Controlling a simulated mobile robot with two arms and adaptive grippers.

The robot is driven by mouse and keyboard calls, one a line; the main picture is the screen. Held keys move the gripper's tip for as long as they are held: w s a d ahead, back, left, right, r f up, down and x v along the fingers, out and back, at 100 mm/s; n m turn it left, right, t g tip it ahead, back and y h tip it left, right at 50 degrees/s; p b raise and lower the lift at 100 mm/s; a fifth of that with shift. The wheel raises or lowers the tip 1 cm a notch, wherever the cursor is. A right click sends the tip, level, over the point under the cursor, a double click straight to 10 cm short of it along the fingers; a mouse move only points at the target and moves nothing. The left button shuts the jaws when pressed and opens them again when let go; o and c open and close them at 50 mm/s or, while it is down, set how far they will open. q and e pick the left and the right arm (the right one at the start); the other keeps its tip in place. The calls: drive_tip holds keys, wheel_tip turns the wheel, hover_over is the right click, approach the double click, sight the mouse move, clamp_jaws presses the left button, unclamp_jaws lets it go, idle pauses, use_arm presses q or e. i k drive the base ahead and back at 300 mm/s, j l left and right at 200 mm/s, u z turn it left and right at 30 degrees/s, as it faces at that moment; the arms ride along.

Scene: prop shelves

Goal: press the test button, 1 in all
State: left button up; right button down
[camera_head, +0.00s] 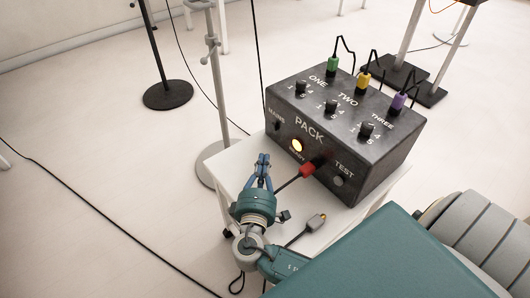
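The TEST button (339,181) is a small grey round button on the front face of a black box (385,165) marked PACK, under the word TEST. My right gripper (264,157) has blue fingers and is in front of the box's left part, apart from the button and to its left. Its fingertips look close together with nothing between them. My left gripper is not in view.
A lit READY lamp (297,146) and a red plug (307,170) with a cable are left of the button. The box stands on a white table (232,172). A loose grey plug (317,222) lies near the front. Stand poles (214,80) rise behind.

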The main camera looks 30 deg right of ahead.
sight(338, 181)
drive_tip(key=k+j, duration=0.75)
drive_tip(key=j, duration=0.25)
